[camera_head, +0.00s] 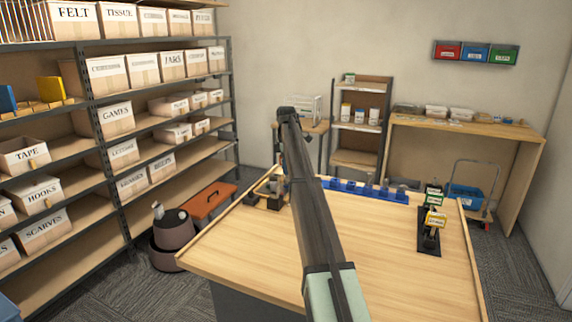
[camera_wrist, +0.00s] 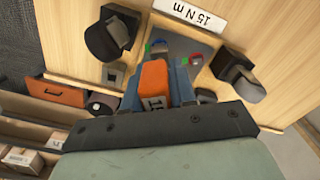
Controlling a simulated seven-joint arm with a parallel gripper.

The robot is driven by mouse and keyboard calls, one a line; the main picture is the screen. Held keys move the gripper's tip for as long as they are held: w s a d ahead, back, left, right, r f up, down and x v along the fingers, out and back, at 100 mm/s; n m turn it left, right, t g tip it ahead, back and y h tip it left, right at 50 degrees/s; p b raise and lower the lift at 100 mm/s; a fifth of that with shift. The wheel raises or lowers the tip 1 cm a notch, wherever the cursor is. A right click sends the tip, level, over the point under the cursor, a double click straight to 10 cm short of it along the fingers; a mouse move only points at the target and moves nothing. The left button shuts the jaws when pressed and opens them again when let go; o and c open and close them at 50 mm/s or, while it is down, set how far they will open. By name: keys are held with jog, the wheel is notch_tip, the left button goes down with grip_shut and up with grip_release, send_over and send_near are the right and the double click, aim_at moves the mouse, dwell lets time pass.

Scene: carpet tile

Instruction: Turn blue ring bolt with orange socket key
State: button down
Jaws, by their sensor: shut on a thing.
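My gripper (camera_wrist: 157,84) is shut on the orange socket key (camera_wrist: 155,76), whose orange handle shows between the blue-grey fingers in the wrist view. Its lower end is hidden. Beyond it lies a grey plate (camera_wrist: 178,43) with small green, blue and red marks. Blue shows beside the green (camera_wrist: 159,45) and beside the red; I cannot tell which is the blue ring bolt, or whether the key touches one. A white "15 N m" label (camera_wrist: 190,14) lies beside the plate. In the head view my arm largely hides this spot at the table's far left.
Two dark blocks (camera_wrist: 115,35) (camera_wrist: 240,75) flank the plate. A black stand (camera_head: 428,248) with yellow- and green-tagged tools is on the right of the table (camera_head: 385,265). Blue bins (camera_head: 350,187) line its far edge. Its middle and front are clear. Shelves stand left.

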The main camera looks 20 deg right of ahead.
jog(key=shift+f, duration=1.05)
jog(key=m, duration=0.9)
jog(key=shift+m, duration=0.4)
jog(key=m, duration=0.4)
jog(key=shift+m, duration=0.4)
jog(key=m, duration=0.4)
